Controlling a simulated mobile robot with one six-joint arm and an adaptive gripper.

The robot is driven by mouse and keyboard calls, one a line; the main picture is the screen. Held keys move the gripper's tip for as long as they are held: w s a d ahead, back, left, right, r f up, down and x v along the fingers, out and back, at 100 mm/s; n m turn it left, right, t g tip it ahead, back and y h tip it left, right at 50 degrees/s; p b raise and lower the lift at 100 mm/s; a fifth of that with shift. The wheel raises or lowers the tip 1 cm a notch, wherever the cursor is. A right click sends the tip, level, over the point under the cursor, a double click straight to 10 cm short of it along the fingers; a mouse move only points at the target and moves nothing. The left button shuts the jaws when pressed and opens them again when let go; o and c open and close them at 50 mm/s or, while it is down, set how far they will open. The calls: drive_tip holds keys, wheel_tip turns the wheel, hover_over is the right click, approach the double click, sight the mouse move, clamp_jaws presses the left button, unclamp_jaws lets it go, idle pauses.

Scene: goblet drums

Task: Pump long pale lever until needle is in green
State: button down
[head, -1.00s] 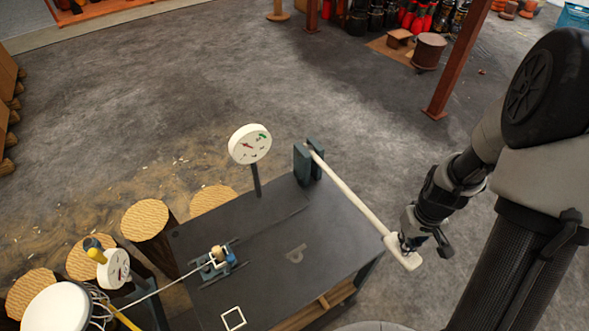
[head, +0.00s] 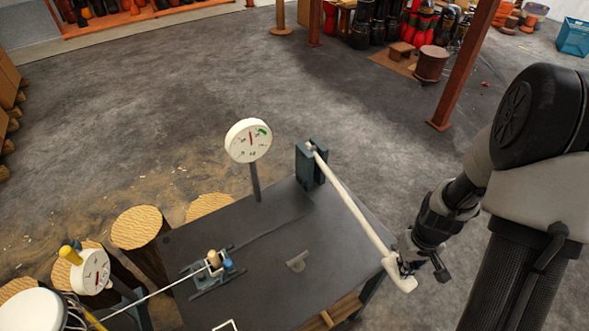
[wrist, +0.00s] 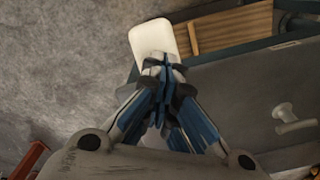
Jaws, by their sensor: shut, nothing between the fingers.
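The long pale lever (head: 350,205) runs from a dark pivot bracket (head: 311,165) on the dark bench to a wider white end near the bench's right edge. My gripper (head: 404,262) is at that end. In the wrist view my gripper (wrist: 160,68) is shut and empty, its fingertips overlapping the lever's white end (wrist: 153,38); whether they touch it I cannot tell. A round white gauge (head: 248,141) stands on a post on the bench. Its red needle points about straight up, left of the green band at upper right.
A second white gauge (head: 90,272) with a yellow knob stands at the left, its needle apart from any green I can make out. A small clamp (head: 213,269) sits on the bench top (head: 270,245).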

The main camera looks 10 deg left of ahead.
wheel_tip(320, 180, up, 18)
drive_tip(key=p, duration=1.3)
drive_tip(key=shift+s+d, duration=0.4)
drive_tip(key=shift+s, duration=0.05)
drive_tip(key=shift+f, duration=0.1)
drive_tip(key=f+b, duration=0.4)
drive_tip(key=f, duration=0.2)
drive_tip(key=f+b, duration=0.5)
drive_tip(key=f, duration=0.1)
drive_tip(key=f+b, duration=0.5)
drive_tip(key=f, duration=0.1)
drive_tip(key=shift+w+a, duration=0.35)
wheel_tip(320, 180, up, 18)
drive_tip(key=s+p, duration=0.1)
drive_tip(key=p, duration=1.2)
drive_tip(key=shift+d+p, duration=0.4)
drive_tip(key=shift+d, duration=0.05)
drive_tip(key=shift+r, duration=0.1)
